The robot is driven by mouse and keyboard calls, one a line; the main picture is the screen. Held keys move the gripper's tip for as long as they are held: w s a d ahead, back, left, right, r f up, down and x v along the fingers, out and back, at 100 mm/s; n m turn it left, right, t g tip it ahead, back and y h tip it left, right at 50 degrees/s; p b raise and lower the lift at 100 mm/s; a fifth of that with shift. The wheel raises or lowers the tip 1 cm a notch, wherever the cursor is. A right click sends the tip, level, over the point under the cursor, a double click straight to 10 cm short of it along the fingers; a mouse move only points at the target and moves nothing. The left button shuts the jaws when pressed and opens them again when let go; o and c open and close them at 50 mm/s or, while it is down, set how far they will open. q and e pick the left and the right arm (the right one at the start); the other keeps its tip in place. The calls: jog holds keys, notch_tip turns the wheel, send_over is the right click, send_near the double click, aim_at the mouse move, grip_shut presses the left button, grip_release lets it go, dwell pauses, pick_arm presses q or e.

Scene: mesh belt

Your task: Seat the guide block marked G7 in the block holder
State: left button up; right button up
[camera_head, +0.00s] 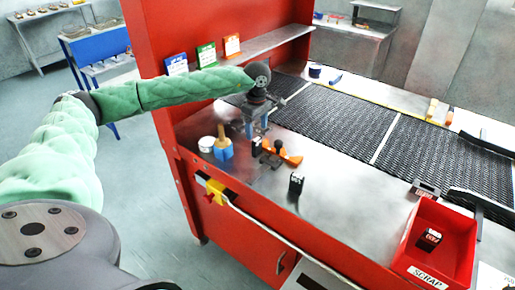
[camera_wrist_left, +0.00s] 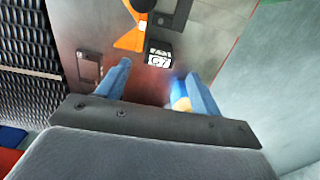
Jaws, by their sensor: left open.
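The black guide block G7 (camera_wrist_left: 158,53) shows its white label in the left wrist view, just beyond the fingertips and beside an orange-handled clamp (camera_wrist_left: 130,40). In the head view a small dark block (camera_head: 257,147), seemingly the same one, stands below my left gripper (camera_head: 256,132). My left gripper (camera_wrist_left: 158,78) is open, its blue fingers apart, with no block held between them. A dark rectangular frame (camera_wrist_left: 88,68) lies left of the fingers in the left wrist view; I cannot tell whether it is the block holder. My right gripper is out of view.
A white cup (camera_head: 206,144) and a blue pot with a brush (camera_head: 222,150) stand left of the gripper. The red scrap bin (camera_head: 462,225) holds a dark block. The mesh belt (camera_head: 340,125) runs behind.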

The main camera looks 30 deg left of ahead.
aim_at(257, 139)
pick_arm(q)
jog(key=shift+a+f, duration=0.15)
jog(key=shift+f, duration=0.55)
jog(key=f, duration=0.4)
jog(key=shift+d, duration=0.2)
jog(key=shift+w+a+f, duration=0.1)
jog(key=shift+f, duration=0.3)
jog(key=shift+c, duration=0.6)
jog(key=c, duration=1)
jog(key=shift+c, duration=0.3)
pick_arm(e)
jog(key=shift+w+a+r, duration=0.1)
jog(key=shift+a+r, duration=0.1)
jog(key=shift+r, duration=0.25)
pick_arm(q)
jog(key=shift+r, duration=0.15)
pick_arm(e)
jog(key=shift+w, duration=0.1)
